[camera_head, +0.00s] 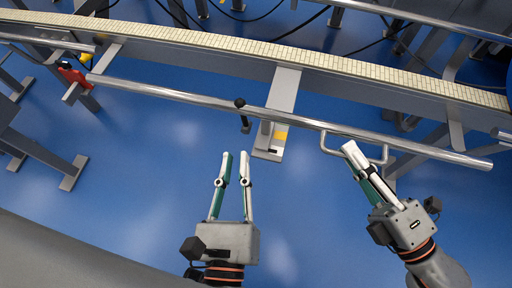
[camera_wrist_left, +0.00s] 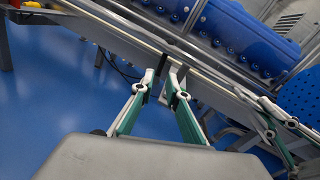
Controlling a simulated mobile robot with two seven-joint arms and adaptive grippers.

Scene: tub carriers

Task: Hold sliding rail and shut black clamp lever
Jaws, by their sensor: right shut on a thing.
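The sliding rail (camera_head: 200,103) is a long silver tube running across the head view, with a bent handle (camera_head: 328,151) toward its right part. My right gripper (camera_head: 350,149) is shut on this handle. The black clamp lever (camera_head: 245,121), with a round knob, stands at the rail's middle beside a grey bracket. My left gripper (camera_head: 236,155) is open and empty, a little below the lever in the head view. In the left wrist view the lever (camera_wrist_left: 162,65) appears just beyond and between the open fingertips (camera_wrist_left: 158,84). Part of the handle is hidden by my right fingers.
A conveyor with a pale segmented belt (camera_head: 250,48) runs behind the rail. A grey bracket (camera_head: 285,90) with a yellow label sits beside the lever. A red part (camera_head: 72,75) is at the left. Blue floor (camera_head: 140,170) is open below the rail.

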